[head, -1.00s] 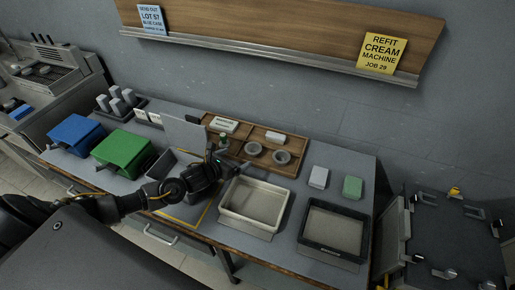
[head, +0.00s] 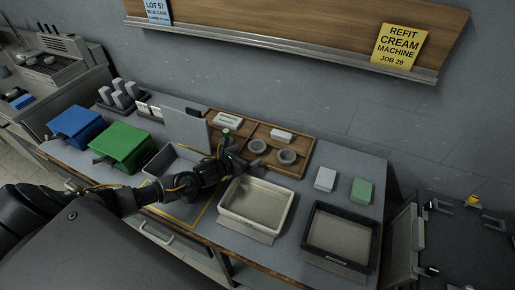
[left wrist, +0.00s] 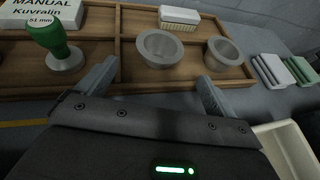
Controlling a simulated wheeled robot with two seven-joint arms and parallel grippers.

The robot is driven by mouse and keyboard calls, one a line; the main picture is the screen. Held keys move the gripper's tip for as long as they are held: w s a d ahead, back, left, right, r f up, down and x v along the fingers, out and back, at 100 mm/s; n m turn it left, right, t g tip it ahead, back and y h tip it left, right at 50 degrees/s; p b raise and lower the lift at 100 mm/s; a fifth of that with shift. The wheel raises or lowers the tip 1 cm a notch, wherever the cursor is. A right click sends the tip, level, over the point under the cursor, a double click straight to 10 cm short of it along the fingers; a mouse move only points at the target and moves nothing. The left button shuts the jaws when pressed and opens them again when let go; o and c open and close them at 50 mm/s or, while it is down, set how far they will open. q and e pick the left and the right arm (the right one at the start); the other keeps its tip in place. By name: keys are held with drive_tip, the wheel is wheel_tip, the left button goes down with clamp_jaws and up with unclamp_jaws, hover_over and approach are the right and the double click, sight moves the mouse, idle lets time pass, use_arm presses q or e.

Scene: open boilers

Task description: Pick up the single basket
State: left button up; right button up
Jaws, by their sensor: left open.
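Two round grey metal baskets sit in a compartment of a wooden tray (head: 268,165). The left basket (head: 257,146) has tapering sides in the left wrist view (left wrist: 161,48). The right basket (head: 286,157) stands beside it and also shows in the left wrist view (left wrist: 223,53). I cannot tell for sure which is the single one. My left gripper (head: 237,160) is open and empty at the tray's near side. In the left wrist view its fingers (left wrist: 157,85) are spread, with the left basket ahead between them, not touching. My right gripper is not in view.
A green-handled tamper (left wrist: 53,45) stands left of the baskets, near a manual box (left wrist: 42,12). Cream (head: 224,209) and black (head: 373,240) bins stand in front. Blue (head: 76,126) and green (head: 122,146) bins are left.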

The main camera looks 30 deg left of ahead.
sight(260, 146)
use_arm(q)
drive_tip(key=shift+w+p, duration=0.35)
drive_tip(key=shift+w, duration=0.2)
drive_tip(key=x, duration=0.2)
drive_tip(key=p+x, duration=0.1)
drive_tip(key=shift+w+r, duration=0.2)
drive_tip(key=shift+w, duration=0.05)
drive_tip(key=shift+w+f, duration=0.25)
drive_tip(key=shift+w, duration=0.15)
drive_tip(key=c, duration=1)
